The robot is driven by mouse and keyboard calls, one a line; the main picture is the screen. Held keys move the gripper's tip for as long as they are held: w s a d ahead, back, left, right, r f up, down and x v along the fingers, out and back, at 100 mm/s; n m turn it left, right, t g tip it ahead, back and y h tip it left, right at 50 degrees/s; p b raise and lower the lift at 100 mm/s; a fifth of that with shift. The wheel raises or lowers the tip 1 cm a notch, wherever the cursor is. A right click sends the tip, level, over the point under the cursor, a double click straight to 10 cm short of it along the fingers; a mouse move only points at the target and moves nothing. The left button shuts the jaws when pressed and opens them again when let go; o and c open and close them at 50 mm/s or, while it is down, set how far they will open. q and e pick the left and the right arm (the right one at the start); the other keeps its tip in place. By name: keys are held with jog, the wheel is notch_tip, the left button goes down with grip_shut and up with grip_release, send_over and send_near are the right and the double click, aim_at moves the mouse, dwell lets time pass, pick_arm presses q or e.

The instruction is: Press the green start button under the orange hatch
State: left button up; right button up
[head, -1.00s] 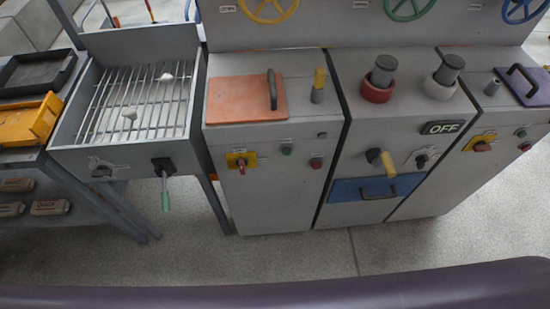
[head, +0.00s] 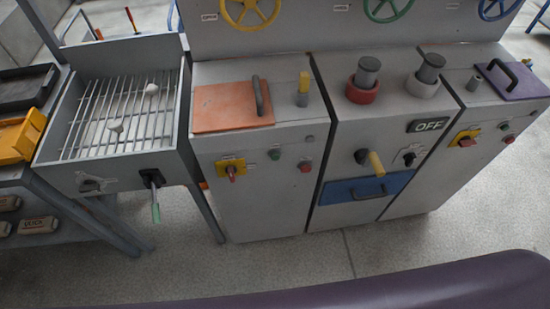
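The orange hatch (head: 228,107) lies flat and closed on top of the left grey cabinet (head: 235,200). A dark handle (head: 258,95) stands on its right side. On the cabinet front below the hatch are a green button (head: 274,154), a red button (head: 305,166) and a red rotary switch on a yellow plate (head: 231,168). Neither of my grippers is in view.
A grill tray (head: 122,128) with two small pale pieces stands left of the cabinet. A blue drawer (head: 350,190), a yellow-handled lever (head: 376,163) and an OFF sign (head: 428,125) are to the right. A purple padded edge (head: 420,288) crosses the bottom. Floor in front is clear.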

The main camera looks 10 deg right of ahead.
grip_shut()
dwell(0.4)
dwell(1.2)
